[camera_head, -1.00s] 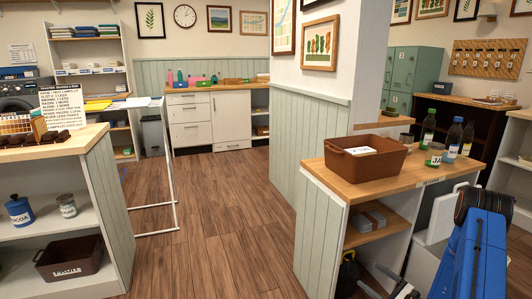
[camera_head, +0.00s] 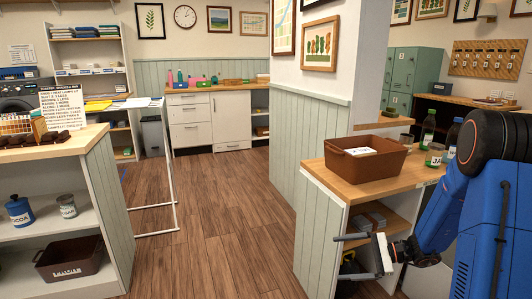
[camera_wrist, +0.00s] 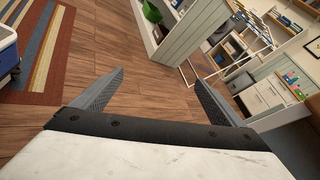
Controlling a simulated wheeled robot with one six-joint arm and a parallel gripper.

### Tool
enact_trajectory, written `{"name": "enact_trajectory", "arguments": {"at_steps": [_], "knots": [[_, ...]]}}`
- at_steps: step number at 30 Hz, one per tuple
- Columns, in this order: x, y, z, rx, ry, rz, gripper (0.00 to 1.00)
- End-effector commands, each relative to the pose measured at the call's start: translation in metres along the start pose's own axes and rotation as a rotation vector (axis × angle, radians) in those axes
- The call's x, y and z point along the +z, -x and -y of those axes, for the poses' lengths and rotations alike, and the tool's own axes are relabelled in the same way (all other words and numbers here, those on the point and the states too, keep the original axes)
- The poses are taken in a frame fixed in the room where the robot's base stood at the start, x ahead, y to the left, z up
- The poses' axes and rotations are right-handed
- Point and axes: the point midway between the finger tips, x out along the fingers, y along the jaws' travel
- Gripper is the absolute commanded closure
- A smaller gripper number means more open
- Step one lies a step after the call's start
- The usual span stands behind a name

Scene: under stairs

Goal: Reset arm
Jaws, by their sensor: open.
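My gripper (camera_head: 362,247) is at the lower right of the head view, at the end of my blue arm. It is in front of the right-hand counter's lower shelf. In the wrist view my gripper (camera_wrist: 158,95) shows its two dark fingers spread wide apart with nothing between them. Beyond the fingers the wrist camera sees wooden floor (camera_wrist: 120,50).
A right-hand counter (camera_head: 335,170) carries a brown bin (camera_head: 352,168), jars and bottles. My arm hides part of its right end. A left shelf unit (camera_head: 120,190) holds a blue canister (camera_head: 20,212). Open wooden floor (camera_head: 215,235) lies between them. A striped rug (camera_wrist: 50,40) shows in the wrist view.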

Motion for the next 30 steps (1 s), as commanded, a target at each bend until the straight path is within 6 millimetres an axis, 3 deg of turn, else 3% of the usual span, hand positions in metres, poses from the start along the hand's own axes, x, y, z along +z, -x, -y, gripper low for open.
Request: {"name": "enact_trajectory", "arguments": {"at_steps": [3,12,21,30], "knots": [[0.033,-0.005,-0.012,0.09,0.075,-0.027,0.07],[0.099,-0.006,-0.05,0.306,0.261,-0.108,0.07],[0.15,0.004,-0.092,0.501,0.458,-0.212,0.07],[0.187,0.025,-0.13,0.674,0.665,-0.337,0.07]]}}
